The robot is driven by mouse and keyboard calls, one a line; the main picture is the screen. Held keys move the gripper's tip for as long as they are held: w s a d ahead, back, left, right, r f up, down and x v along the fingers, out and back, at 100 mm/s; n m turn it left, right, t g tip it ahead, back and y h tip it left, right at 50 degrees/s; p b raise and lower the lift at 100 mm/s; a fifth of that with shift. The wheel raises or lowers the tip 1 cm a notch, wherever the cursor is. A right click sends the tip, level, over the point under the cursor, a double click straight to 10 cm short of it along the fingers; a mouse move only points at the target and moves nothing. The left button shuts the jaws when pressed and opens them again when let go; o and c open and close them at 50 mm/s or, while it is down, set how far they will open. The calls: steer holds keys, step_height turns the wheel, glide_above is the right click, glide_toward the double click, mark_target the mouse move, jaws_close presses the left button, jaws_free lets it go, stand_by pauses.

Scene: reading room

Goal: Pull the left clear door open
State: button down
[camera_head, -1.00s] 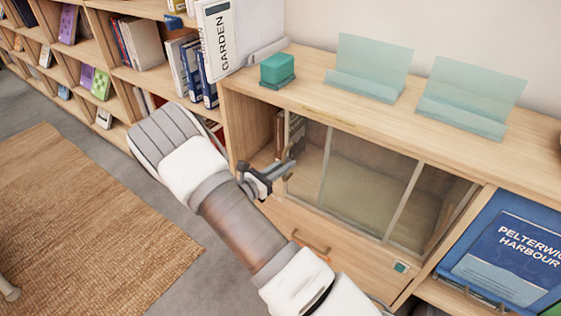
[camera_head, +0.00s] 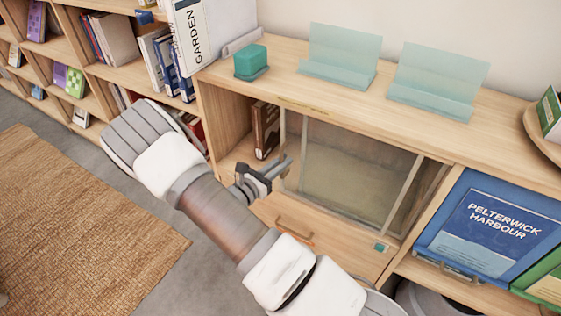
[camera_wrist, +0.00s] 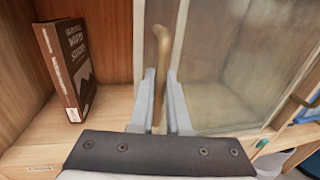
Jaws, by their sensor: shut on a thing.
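The left clear door (camera_head: 293,130) is a framed pane in a wooden cabinet, standing partly slid to the right and overlapping the other clear door. An open gap lies at its left. Its tan upright handle (camera_wrist: 161,42) shows in the wrist view near the door's left edge. My gripper (camera_head: 287,165) is shut on this handle, with one finger on each side in the wrist view (camera_wrist: 160,85). In the head view the fingers mostly hide the handle.
A brown book (camera_head: 266,130) stands inside the gap at the left. A drawer with a curved handle (camera_head: 294,231) is below the doors. A teal box (camera_head: 250,62) and two clear stands (camera_head: 340,58) sit on the cabinet top.

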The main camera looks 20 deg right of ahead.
steer(key=shift+f, duration=0.1)
steer(key=c, duration=0.9)
jaws_free()
steer(key=shift+a, duration=0.15)
steer(key=p+v, duration=0.2)
steer(key=v, duration=1.5)
steer(key=shift+a, duration=0.15)
